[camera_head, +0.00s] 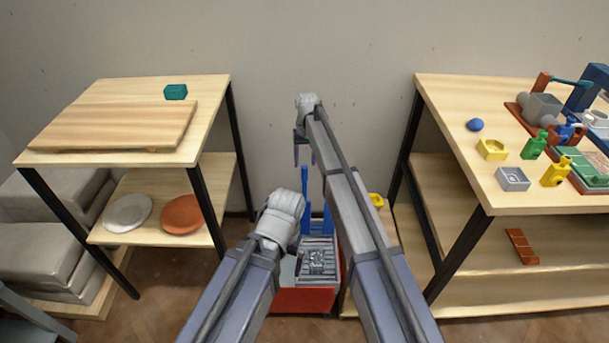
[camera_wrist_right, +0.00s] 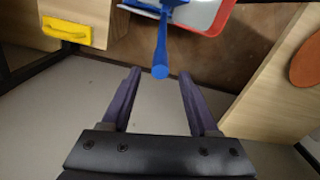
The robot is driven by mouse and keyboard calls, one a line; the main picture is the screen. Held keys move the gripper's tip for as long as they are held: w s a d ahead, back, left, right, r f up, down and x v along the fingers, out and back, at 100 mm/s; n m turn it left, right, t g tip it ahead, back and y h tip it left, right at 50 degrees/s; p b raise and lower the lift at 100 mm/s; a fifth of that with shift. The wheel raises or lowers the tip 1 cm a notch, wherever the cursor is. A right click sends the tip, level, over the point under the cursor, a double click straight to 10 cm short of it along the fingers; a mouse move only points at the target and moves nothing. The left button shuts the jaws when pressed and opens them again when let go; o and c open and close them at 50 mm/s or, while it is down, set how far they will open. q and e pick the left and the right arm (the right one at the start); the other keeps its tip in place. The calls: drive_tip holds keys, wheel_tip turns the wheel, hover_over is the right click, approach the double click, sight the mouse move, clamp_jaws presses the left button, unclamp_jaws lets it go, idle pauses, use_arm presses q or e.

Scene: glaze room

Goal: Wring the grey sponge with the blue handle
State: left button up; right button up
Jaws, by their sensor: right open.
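A blue handle (camera_head: 305,206) stands upright at the back of a red bucket (camera_head: 303,300) on the floor between the two benches. A grey slotted part and a small grey patterned piece (camera_head: 318,262) sit on top of the bucket; I cannot tell whether that piece is the sponge. My right gripper (camera_head: 303,158) is open and empty above the handle. In the right wrist view the handle (camera_wrist_right: 161,48) points toward the gap between the open fingers (camera_wrist_right: 158,78), its rounded tip just beyond them, apart. My left wrist is beside the bucket; its fingers are hidden behind the arm.
The left bench holds a wooden board (camera_head: 120,125) and a teal block (camera_head: 176,92), with plates (camera_head: 183,214) below. The right bench holds a blue ball (camera_head: 475,125), a yellow piece (camera_head: 492,149), bottles and machines. A yellow item (camera_head: 376,200) is right of the bucket.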

sight(304, 171)
wheel_tip(304, 171, down, 6)
drive_tip(key=b, duration=0.5)
drive_tip(key=shift+a, duration=0.1)
drive_tip(key=shift+r, duration=0.1)
clamp_jaws()
idle(1.0)
